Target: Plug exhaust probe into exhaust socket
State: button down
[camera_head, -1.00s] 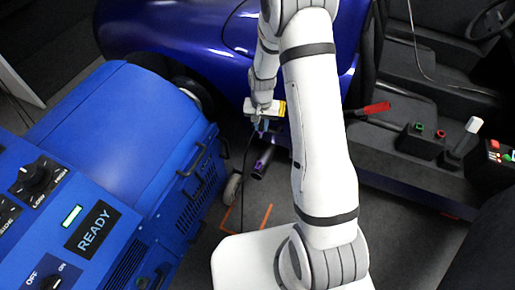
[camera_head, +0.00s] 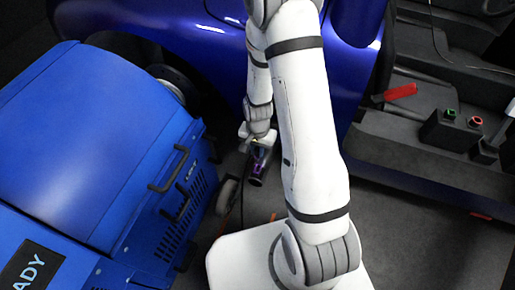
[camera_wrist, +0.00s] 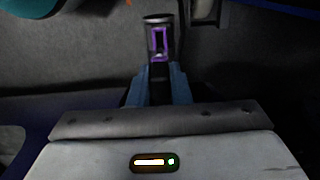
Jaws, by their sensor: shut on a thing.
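My gripper (camera_head: 260,140) points down in the head view, low beside the blue car's body.
A blue dynamometer cabinet (camera_head: 90,130) with black handles stands on the left, a caster wheel (camera_head: 227,195) at its corner. The blue car (camera_head: 210,50) is behind my arm. A console with a red lever (camera_head: 400,91) is at the right. A thin black cable hangs near the gripper.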

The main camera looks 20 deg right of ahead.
aim_at(258, 159)
jog(key=shift+s+f+b, duration=0.1)
jog(key=shift+f+b, duration=1.85)
jog(key=shift+f, duration=0.65)
jog(key=shift+f, duration=0.2)
jog(key=shift+f+b, duration=0.4)
jog(key=shift+f, duration=0.25)
jog(key=shift+f+b, duration=0.55)
jog(key=shift+b, duration=0.05)
jog(key=c, duration=1.3)
grip_release()
jog(key=shift+o, duration=0.2)
jog(key=shift+r, duration=0.15)
notch_tip(258, 159, up, 8)
jog(key=p, duration=0.3)
jog(key=shift+f+p, duration=0.2)
jog(key=shift+p, duration=0.15)
